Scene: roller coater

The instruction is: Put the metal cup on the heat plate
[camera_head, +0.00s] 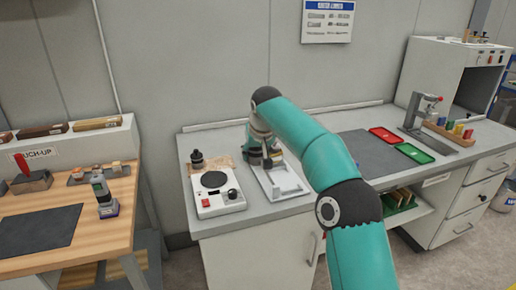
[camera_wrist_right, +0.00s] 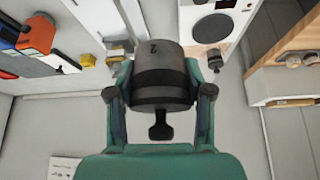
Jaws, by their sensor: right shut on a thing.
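The metal cup (camera_wrist_right: 160,70) is a grey cylinder with a dark band and a "2" on its side, seen between my right fingers in the right wrist view. My right gripper (camera_wrist_right: 158,92) is shut on it. In the head view the right gripper (camera_head: 265,155) is over the back of a white stand (camera_head: 287,183); the cup is mostly hidden there, and I cannot tell if it touches the stand. The heat plate (camera_head: 214,180), a white unit with a dark round disc, is left of the gripper with nothing on it. It also shows in the right wrist view (camera_wrist_right: 212,28). My left gripper is out of view.
A dark fitting (camera_head: 197,160) stands on a wooden board behind the heat plate. Right of my arm lie a grey mat (camera_head: 367,152), a red tray (camera_head: 384,134) and a green tray (camera_head: 414,153). A wooden bench (camera_head: 110,225) is at left, across a gap.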

